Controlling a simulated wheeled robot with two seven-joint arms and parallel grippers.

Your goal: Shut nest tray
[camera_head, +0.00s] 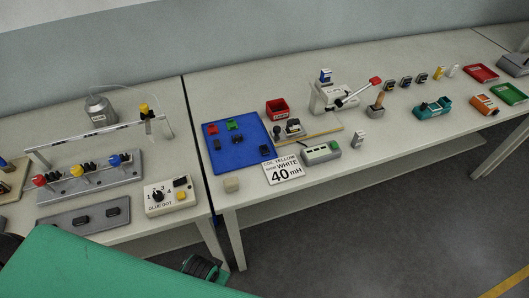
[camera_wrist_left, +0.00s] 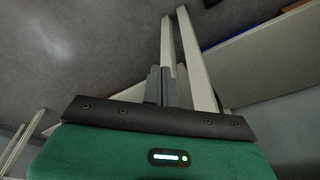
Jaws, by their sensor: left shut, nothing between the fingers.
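A press (camera_head: 326,97) with a red-knobbed lever (camera_head: 374,82) stands on the right-hand table. At its front left is a low base (camera_head: 308,138) with a small dark block (camera_head: 293,127), perhaps the nest tray; I cannot tell how far out it is. My left gripper (camera_wrist_left: 163,84) has its fingers together and empty in the left wrist view, in front of the floor and table legs, away from the press. In the head view my green arm covers the lower left and its fingertips are not clear. My right gripper is not in view.
A blue mat (camera_head: 225,160) with small parts, a red bin (camera_head: 277,108), a "40 mH" card (camera_head: 284,170) and a grey button box (camera_head: 320,153) surround the press. The left-hand table holds a lever fixture (camera_head: 88,182) and a dial box (camera_head: 168,196). Open floor lies in front.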

